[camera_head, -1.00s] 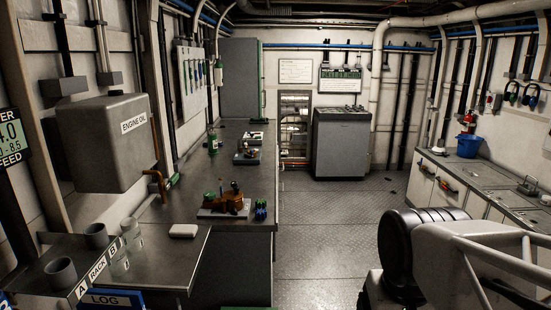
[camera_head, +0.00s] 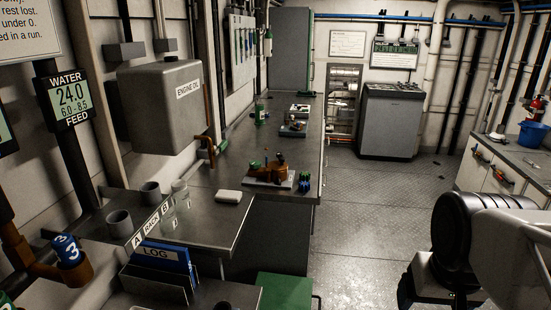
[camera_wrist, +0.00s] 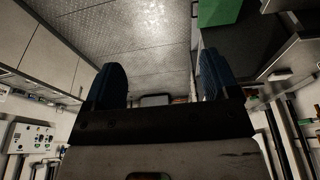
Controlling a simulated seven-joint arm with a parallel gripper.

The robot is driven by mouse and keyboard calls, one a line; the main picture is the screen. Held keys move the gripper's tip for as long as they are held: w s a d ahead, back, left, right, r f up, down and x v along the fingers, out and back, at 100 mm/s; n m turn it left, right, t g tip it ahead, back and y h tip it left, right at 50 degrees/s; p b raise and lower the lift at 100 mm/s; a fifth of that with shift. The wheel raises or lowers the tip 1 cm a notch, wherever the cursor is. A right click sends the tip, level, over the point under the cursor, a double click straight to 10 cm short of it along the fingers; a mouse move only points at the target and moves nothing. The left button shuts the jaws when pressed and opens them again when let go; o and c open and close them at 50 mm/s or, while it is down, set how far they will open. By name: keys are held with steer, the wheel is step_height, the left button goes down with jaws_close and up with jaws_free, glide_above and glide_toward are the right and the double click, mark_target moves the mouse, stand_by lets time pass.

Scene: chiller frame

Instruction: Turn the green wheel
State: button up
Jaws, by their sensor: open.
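No green wheel shows clearly in any view. A green piece (camera_head: 5,301) is cut off at the lower left edge of the head view, and I cannot tell whether it is the wheel. Near it a blue part marked 3 (camera_head: 66,251) sits on a brown pipe fitting. My gripper (camera_wrist: 158,88) shows in the wrist view with its two blue-padded fingers apart and nothing between them. My arm is at the right of the head view, far from the green piece.
A steel bench (camera_head: 218,178) runs along the left wall with a brown pump-like device (camera_head: 268,172) on it. Rack cups (camera_head: 118,222) and a blue log folder (camera_head: 165,258) are in front. A green box (camera_head: 286,291) stands low at the front. The middle floor (camera_head: 375,205) is clear.

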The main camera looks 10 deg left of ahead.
steer(key=w+a+r+n, duration=0.1)
steer(key=w+a+r, duration=0.25)
steer(key=w, duration=0.65)
steer(key=w+a+r, duration=0.2)
steer(key=w+r, duration=0.2)
steer(key=w, duration=0.6)
steer(key=n+t+y, duration=0.2)
steer(key=n, duration=0.2)
glide_above(255, 162)
steer(key=s+d, duration=0.1)
steer(key=s, duration=0.2)
step_height(255, 162, down, 16)
steer(key=f, duration=0.1)
steer(key=shift+s+d+r, duration=0.1)
steer(key=shift+d+r, duration=0.1)
steer(key=shift+r, duration=0.05)
steer(key=shift+f+g, duration=0.15)
steer(key=shift+g, duration=0.15)
steer(key=shift+x, duration=3.75)
steer(key=c, duration=0.9)
